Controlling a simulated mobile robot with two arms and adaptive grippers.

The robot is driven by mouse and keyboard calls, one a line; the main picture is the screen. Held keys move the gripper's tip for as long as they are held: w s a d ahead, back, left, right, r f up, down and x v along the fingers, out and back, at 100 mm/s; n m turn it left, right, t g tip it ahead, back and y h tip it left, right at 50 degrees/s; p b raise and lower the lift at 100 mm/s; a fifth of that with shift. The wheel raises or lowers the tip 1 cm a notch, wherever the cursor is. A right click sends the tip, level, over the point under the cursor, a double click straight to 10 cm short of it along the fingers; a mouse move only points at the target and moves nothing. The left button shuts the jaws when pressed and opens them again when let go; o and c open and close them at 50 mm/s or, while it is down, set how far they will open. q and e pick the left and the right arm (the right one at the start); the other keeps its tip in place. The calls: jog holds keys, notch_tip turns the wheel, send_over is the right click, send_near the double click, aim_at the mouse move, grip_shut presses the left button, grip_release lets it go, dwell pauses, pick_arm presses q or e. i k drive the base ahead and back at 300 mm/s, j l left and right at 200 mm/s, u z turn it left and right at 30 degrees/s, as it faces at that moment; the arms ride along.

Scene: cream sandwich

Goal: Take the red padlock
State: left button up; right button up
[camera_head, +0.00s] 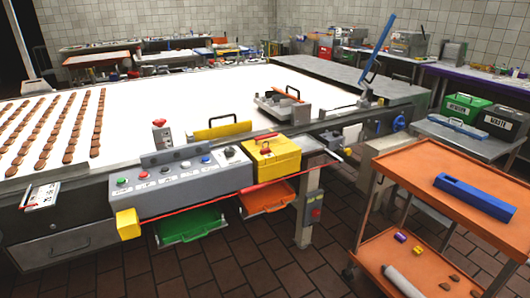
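A small red item (265,147) is on the yellow box (285,161) at the right end of the grey control panel, near the middle of the view. It may be the red padlock, but it is too small to tell for sure. Neither of my grippers shows in the head view.
The grey control panel (180,186) has several coloured buttons. A long white conveyor table (190,95) carries rows of brown biscuits (70,140). An orange cart (430,166) with a blue block (474,196) stands at the right. Dark tiled floor (265,252) lies open in front.

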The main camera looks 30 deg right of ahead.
aim_at(266, 151)
jog(key=i+l+z, duration=0.4)
jog(key=i+l, duration=0.3)
jog(key=i, duration=0.1)
